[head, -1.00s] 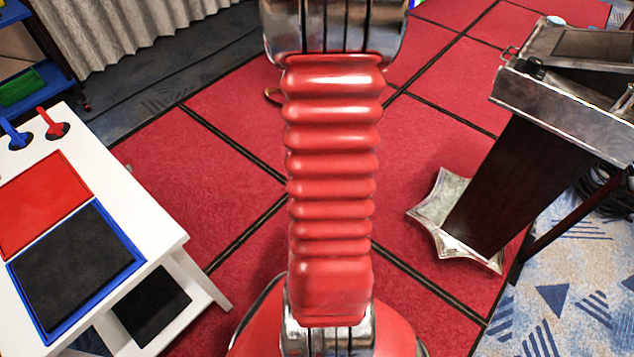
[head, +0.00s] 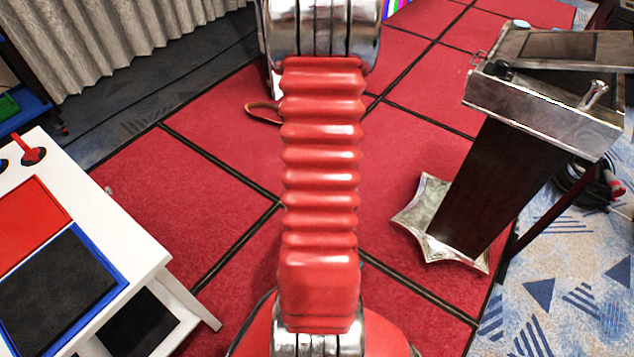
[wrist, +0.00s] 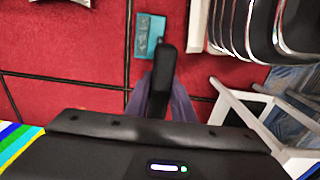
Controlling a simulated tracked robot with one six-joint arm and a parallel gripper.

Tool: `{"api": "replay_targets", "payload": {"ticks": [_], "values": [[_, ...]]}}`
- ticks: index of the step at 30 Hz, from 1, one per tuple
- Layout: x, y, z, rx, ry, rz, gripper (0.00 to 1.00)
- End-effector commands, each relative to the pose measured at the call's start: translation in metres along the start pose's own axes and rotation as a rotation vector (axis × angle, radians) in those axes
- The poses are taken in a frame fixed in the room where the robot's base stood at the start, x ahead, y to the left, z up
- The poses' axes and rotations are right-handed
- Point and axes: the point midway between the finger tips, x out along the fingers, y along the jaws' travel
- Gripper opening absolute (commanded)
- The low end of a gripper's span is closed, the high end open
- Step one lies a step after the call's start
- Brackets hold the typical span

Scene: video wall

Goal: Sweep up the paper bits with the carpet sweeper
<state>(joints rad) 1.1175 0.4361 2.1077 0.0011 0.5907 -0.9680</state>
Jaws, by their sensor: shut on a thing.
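My gripper (wrist: 161,104) shows in the wrist view, with its grey fingers shut on either side of a black upright handle (wrist: 166,65). A teal block (wrist: 150,33) shows on the red carpet beyond the handle's end. It looks like the sweeper's head, but I cannot tell whether it joins the handle. In the head view my red ribbed arm hides the gripper and whatever it holds. A brown loop (head: 263,112) sticks out to the left of the arm there. I cannot make out paper bits clearly.
A white table (head: 140,240) with red and black panels stands at the left. A dark lectern (head: 500,185) on a star-shaped silver base (head: 425,230) stands at the right, with coiled cable (head: 585,185) behind it. Red carpet (head: 195,165) between them is clear.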

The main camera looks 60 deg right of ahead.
Motion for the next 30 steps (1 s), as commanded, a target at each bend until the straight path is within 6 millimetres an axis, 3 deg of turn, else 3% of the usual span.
{"api": "replay_targets", "payload": {"ticks": [4,8,21,30], "values": [[-0.002,0.015,-0.001,0.002,0.001,0.002,0.0],[-0.027,0.013,-0.003,-0.003,0.005,0.007,0.0],[-0.069,0.012,-0.004,-0.005,0.004,0.005,0.0],[-0.083,0.01,-0.007,-0.014,0.001,0.002,0.0]]}}
